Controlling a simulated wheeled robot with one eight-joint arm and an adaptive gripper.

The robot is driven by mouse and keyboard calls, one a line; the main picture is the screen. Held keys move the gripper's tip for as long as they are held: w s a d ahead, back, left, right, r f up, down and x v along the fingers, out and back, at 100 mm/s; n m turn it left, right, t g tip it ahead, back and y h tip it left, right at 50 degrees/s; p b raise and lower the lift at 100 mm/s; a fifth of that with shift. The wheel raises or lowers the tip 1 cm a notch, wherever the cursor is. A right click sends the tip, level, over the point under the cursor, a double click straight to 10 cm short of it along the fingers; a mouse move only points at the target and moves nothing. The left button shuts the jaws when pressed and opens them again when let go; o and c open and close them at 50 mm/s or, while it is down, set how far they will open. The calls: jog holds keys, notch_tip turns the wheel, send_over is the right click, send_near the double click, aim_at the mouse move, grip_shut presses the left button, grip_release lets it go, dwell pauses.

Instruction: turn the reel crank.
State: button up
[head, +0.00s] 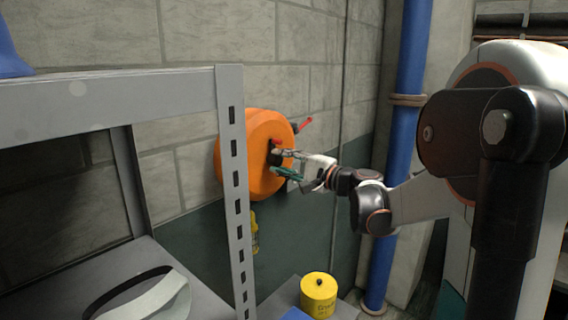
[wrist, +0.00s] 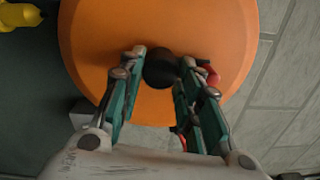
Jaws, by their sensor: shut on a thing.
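The orange reel (head: 252,150) is mounted on the block wall, and its round face fills much of the wrist view (wrist: 120,40). A dark round crank knob (wrist: 161,68) stands out from the reel face between my fingertips. My gripper (head: 281,160) is at the right side of the reel in the head view. In the wrist view my gripper (wrist: 160,80) has its two green-padded fingers on either side of the knob, shut on it. A red part (wrist: 210,76) shows behind the right finger. The rest of the crank is mostly hidden by the fingers.
A grey metal shelf (head: 228,190) stands at the left, its post close to the reel. A blue pipe (head: 408,60) runs up the wall at right. A yellow canister (head: 318,296) stands below. A yellow item (head: 254,232) hangs under the reel.

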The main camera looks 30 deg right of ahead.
dwell(0.3)
jog(key=o, duration=0.8)
jog(key=v, duration=1.2)
